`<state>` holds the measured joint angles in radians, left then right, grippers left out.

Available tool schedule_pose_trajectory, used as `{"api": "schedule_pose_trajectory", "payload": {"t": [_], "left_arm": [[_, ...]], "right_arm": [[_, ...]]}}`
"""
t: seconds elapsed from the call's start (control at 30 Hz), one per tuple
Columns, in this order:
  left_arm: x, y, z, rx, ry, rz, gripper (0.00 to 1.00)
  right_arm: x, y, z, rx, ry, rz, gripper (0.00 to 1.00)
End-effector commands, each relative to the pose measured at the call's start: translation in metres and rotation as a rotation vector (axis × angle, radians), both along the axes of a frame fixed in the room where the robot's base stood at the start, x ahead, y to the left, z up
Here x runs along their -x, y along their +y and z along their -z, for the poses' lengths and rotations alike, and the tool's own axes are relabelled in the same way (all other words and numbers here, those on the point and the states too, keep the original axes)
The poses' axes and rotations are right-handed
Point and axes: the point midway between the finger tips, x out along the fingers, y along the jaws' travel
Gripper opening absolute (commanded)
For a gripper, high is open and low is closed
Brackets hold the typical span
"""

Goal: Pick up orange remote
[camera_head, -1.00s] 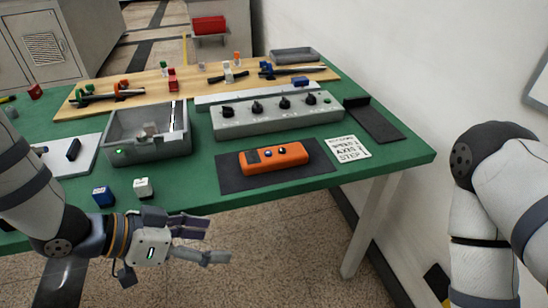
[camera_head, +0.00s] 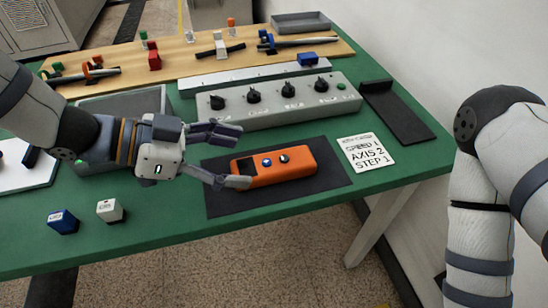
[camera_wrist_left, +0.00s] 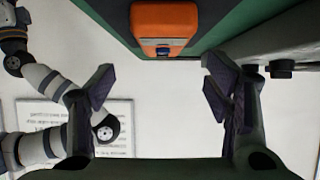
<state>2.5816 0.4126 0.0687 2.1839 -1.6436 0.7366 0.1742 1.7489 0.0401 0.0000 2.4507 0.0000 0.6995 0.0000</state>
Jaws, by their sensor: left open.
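The orange remote (camera_head: 281,166) lies on a dark mat (camera_head: 225,203) on the green table. It has a dark screen at its left end and small blue and dark buttons. My left gripper (camera_head: 243,156) is open and empty, at the left end of the remote, with one finger passing in front of the remote's left corner in the head view. In the left wrist view the remote (camera_wrist_left: 164,28) shows at the top, centred between and beyond the open fingers (camera_wrist_left: 162,92). I cannot tell whether a finger touches it. My right gripper is not in view.
A grey control box (camera_head: 275,100) with several black knobs stands behind the mat. A printed card (camera_head: 366,152) and a black tray (camera_head: 398,112) lie to the right. My left arm partly hides a grey bin.

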Motion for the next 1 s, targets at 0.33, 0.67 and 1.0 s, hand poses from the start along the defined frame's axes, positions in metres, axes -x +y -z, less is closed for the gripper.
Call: {"api": "schedule_pose_trajectory", "payload": {"t": [0.33, 0.67, 1.0], "left_arm": [[-0.016, -0.046, 0.033, -0.003, 0.004, 0.002, 0.72], [-0.020, -0.055, 0.035, -0.002, -0.002, -0.001, 0.69], [-0.020, -0.055, 0.034, 0.000, -0.003, -0.001, 0.05]], "right_arm": [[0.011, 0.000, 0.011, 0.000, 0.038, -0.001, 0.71], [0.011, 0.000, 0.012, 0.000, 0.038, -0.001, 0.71], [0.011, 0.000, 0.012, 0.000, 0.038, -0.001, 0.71]]}}
